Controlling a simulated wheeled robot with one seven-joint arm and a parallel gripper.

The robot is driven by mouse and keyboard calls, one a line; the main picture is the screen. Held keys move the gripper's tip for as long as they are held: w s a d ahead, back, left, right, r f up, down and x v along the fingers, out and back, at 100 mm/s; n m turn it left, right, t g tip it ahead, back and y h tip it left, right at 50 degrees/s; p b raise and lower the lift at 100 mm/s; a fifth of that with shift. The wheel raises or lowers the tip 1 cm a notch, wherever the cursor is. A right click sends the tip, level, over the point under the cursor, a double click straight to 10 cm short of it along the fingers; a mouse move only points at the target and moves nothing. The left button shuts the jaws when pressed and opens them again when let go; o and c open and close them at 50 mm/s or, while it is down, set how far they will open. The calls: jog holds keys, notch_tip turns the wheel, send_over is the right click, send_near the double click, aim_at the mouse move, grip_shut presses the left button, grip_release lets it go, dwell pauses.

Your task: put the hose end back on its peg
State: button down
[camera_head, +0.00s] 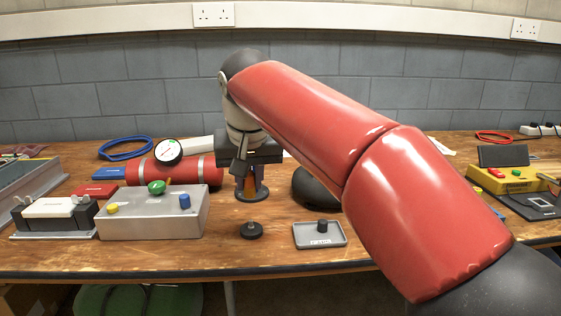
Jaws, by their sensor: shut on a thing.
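My gripper (250,188) points down over the middle of the bench, shut on a small orange-and-dark piece between its fingers. I cannot tell for sure whether this is the hose end. A dark round foot shows at the fingertips; I cannot tell whether it belongs to the held piece or stands on the bench. I cannot make out a hose running from it. A black disc with a short raised middle (252,230) lies nearer the front edge; I cannot tell whether it is the peg. My arm hides part of the bench to the right.
A grey box with coloured knobs (153,222) and a red cylinder with a gauge (205,170) stand left. A shallow grey tray (308,240) holds a black knob. A blue coil (125,146) lies behind. A yellow box (492,180) stands right. Bare wood lies around the black disc.

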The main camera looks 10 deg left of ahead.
aim_at(249, 191)
jog(key=shift+f+b, duration=0.3)
jog(key=shift+f, duration=0.1)
notch_tip(249, 191, down, 4)
jog(key=b, duration=0.4)
jog(key=shift+f+b, duration=1.2)
jog(key=shift+f, duration=0.15)
dwell(0.6)
jog(key=c, duration=1.2)
grip_release()
jog(key=shift+r, duration=0.1)
jog(key=p+v, duration=0.2)
jog(key=v, duration=0.5)
jog(key=shift+s+r, duration=0.1)
jog(key=shift+r, duration=0.2)
jog(key=shift+d, duration=0.1)
